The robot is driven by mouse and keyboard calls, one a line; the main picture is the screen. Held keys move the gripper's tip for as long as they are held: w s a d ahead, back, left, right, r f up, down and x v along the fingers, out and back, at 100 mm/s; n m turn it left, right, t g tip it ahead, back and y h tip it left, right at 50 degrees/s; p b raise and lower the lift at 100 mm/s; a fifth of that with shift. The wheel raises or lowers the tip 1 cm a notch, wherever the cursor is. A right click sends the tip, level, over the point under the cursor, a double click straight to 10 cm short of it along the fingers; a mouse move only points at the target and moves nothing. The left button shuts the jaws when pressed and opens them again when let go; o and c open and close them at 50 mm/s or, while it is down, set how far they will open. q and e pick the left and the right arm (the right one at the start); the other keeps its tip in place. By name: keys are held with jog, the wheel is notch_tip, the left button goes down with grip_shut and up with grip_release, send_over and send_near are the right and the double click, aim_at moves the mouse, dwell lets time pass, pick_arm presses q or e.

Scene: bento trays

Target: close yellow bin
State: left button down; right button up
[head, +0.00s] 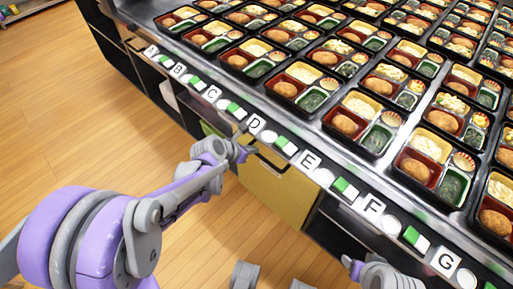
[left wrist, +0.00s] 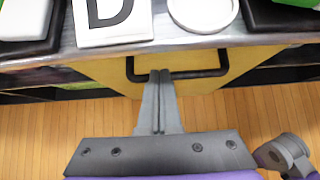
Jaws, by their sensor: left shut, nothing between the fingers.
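The yellow bin (head: 282,195) is set under the front edge of the counter, below the D and E labels. Its yellow front also shows in the left wrist view (left wrist: 103,74), with a black bar handle (left wrist: 208,73) near the top. How far it stands out from the counter is hard to tell. My left gripper (head: 246,152) is shut and empty at the handle. In the left wrist view its closed fingertips (left wrist: 161,74) overlap the handle's left part; contact is unclear. Part of my right arm shows at the bottom of the head view; its finger state is unclear.
The metal counter holds rows of filled bento trays (head: 346,122). Its front edge carries letter tiles (head: 310,162), white discs and green-and-white blocks. A green bin (head: 213,130) is left of the yellow one. The wooden floor (head: 90,100) at left is clear.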

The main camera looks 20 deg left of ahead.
pick_arm(q)
jog(key=p+v, duration=0.2)
jog(key=v, duration=0.8)
notch_tip(320, 180, down, 4)
jog(key=s+a+t+h+b, duration=0.1)
jog(key=s+t+h, duration=0.1)
jog(key=t, duration=0.3)
jog(key=x, duration=0.8)
jog(key=b+x, duration=0.1)
jog(key=x, duration=0.3)
jog(key=shift+w+r, duration=0.2)
jog(key=shift+r, duration=0.2)
jog(key=shift+w+d, duration=0.2)
jog(key=shift+w, duration=0.45)
jog(key=shift+w, duration=0.1)
jog(key=w, duration=0.1)
jog(key=w+d, duration=0.1)
jog(key=w, duration=0.1)
jog(key=shift+d+r+b, duration=0.1)
jog(key=shift+b, duration=0.2)
jog(key=shift+s, duration=0.1)
